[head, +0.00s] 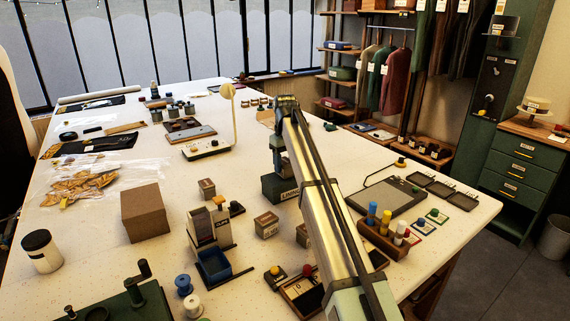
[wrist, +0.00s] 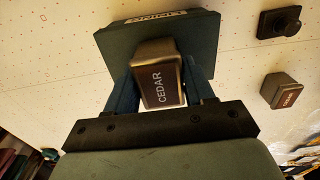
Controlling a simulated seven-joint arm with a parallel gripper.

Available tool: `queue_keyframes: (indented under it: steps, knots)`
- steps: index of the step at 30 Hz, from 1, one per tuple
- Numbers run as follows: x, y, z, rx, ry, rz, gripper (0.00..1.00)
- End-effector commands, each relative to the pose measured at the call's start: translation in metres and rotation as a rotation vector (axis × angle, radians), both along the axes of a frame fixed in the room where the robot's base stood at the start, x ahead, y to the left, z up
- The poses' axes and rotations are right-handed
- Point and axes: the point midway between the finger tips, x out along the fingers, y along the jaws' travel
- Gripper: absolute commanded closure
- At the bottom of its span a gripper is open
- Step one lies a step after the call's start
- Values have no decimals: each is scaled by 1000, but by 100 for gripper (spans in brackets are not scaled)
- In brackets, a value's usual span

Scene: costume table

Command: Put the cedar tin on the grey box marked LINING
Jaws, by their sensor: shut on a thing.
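The cedar tin (wrist: 160,82), a small metal tin with a dark CEDAR label, sits between the fingers of my gripper (wrist: 160,88), which is shut on it. The dark grey box marked LINING (wrist: 195,24) shows just beyond the tin in the wrist view. In the head view the LINING box (head: 272,188) stands mid-table, partly hidden by my arm. My gripper (head: 283,168) is right over this box there. The tin cannot be made out in the head view. I cannot tell whether the tin touches the box top.
Small labelled tins (head: 266,224) stand left of my arm, with a dispenser with a blue tray (head: 213,266) and a brown block (head: 146,212). To the right are a grey board (head: 388,196) and a wooden rack of bottles (head: 383,238). A slim lamp (head: 232,115) stands behind.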

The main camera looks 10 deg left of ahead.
Motion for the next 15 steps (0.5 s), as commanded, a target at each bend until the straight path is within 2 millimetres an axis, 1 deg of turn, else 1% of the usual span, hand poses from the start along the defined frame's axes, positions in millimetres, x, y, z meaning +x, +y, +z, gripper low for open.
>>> queue_keyframes:
  steps: [12,13,15]
  knots:
    - [0,0,-5,0,0,0,79]
    - [0,0,-4,0,0,0,44]
    - [0,0,-4,0,0,0,37]
